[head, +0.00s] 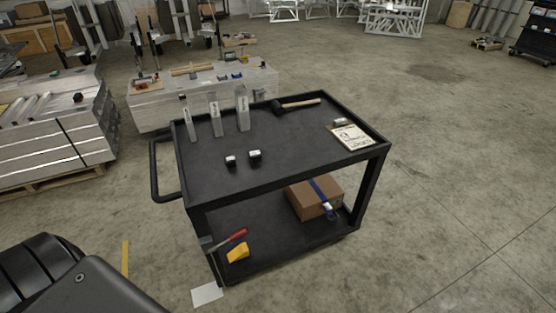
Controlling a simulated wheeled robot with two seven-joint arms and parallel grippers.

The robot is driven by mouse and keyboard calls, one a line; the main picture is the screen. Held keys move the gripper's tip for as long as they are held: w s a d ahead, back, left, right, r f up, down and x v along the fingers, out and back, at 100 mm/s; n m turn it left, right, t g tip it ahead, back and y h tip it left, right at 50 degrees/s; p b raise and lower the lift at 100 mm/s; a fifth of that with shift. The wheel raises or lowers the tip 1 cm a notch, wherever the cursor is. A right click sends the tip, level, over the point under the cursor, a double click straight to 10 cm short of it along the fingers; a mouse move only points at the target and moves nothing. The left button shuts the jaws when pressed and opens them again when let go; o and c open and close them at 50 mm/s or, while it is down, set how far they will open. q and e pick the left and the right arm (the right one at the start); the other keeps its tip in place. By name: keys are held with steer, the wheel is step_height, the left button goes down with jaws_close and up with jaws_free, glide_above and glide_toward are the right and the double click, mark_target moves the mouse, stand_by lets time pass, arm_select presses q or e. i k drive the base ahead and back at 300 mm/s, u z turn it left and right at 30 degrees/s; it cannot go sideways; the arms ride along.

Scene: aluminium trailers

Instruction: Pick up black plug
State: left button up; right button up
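Two small black blocks with pale markings sit on the top shelf of a black cart (290,140). The left one (230,161) and the right one (255,155) stand a short gap apart near the shelf's front left part. Either could be the black plug; they are too small to tell apart surely. Black parts of my own body fill the lower left corner. Neither of my grippers shows.
Several upright metal pieces (215,118), a mallet (299,104) and a clipboard (351,138) are on the cart top. A strapped cardboard box (306,200), red-handled tool (234,238) and yellow piece (238,253) lie below. Open floor (460,200) lies right.

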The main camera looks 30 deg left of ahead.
mark_target(231, 161)
steer(key=z, duration=0.3)
steer(key=i, duration=2.6)
steer(key=u, duration=2.2)
